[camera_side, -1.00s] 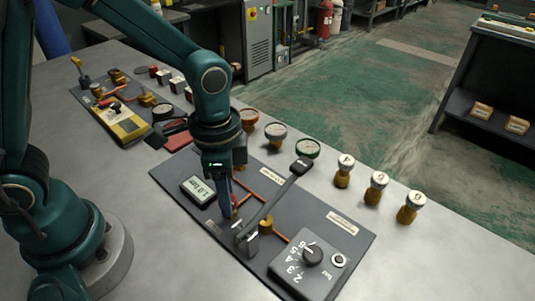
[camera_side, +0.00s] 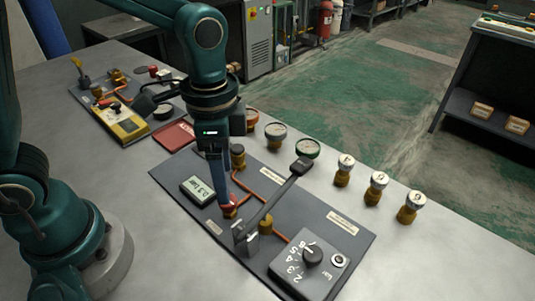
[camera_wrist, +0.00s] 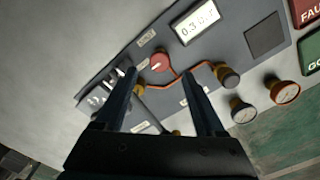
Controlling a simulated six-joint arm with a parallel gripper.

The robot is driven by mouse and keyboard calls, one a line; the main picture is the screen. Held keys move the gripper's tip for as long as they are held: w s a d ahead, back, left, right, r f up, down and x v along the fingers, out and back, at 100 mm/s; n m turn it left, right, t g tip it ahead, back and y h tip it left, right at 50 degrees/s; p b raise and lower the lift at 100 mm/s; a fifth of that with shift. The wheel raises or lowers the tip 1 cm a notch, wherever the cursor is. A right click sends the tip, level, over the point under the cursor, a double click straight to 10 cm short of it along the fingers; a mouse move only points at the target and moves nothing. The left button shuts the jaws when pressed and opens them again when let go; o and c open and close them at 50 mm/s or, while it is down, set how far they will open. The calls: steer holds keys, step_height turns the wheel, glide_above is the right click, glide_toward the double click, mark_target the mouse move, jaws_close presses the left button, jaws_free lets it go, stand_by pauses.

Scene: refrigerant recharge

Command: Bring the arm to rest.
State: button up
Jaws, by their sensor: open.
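My gripper (camera_side: 221,200) points down over the grey panel (camera_side: 335,215) in the side view, its fingers seen nearly edge-on. In the wrist view my gripper (camera_wrist: 158,76) has its two dark fingers spread apart with nothing held between them. A red knob (camera_wrist: 160,62) on a copper line lies beyond the fingertips there; in the side view this red knob (camera_side: 229,210) shows just below and beside the fingers. I cannot tell the exact gap between them. The panel's display (camera_side: 198,190) reads about 0.3 bar.
A long dark lever (camera_side: 275,200) slants up from the panel near my gripper. A dial box (camera_side: 308,265) sits at its front. Several gauges (camera_side: 275,133) and brass-bottomed canisters (camera_side: 376,188) line the back. A second panel with a yellow device (camera_side: 122,124) is at left.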

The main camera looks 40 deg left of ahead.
steer(key=shift+w+a+r, duration=0.1)
steer(key=shift+w+r, duration=0.05)
steer(key=shift+r, duration=0.1)
steer(key=s+a+r+n+t, duration=0.5)
steer(key=s+a+r+n, duration=0.1)
steer(key=s+n, duration=0.1)
steer(key=shift+a+r+n+t, duration=0.2)
steer(key=shift+n+t, duration=0.1)
steer(key=shift+n, duration=0.6)
